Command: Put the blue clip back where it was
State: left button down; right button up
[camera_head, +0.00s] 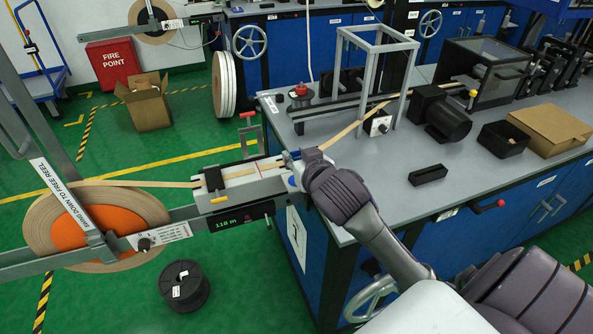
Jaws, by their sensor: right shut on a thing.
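My right gripper (290,168) is at the right end of the grey tape guide block (240,183), by the near left corner of the bench. It is shut on a small bluish thing, which seems to be the blue clip (291,181); my fingers hide most of it. The tan tape (150,183) runs from the big reel (42,229) through the guide block to my gripper, and more tape (343,134) goes on past it over the bench. I cannot tell whether the clip touches the tape. My left gripper is out of view.
A black spool (184,287) lies on the green floor. A red-handled clamp (249,130) stands behind the guide.

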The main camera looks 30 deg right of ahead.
notch_tip(320, 180, down, 4)
jog(key=shift+r, duration=0.25)
jog(key=shift+f, duration=0.25)
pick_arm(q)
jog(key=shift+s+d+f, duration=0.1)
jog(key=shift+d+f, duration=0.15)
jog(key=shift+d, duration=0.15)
pick_arm(e)
jog(key=shift+f, duration=0.15)
jog(key=o, duration=1)
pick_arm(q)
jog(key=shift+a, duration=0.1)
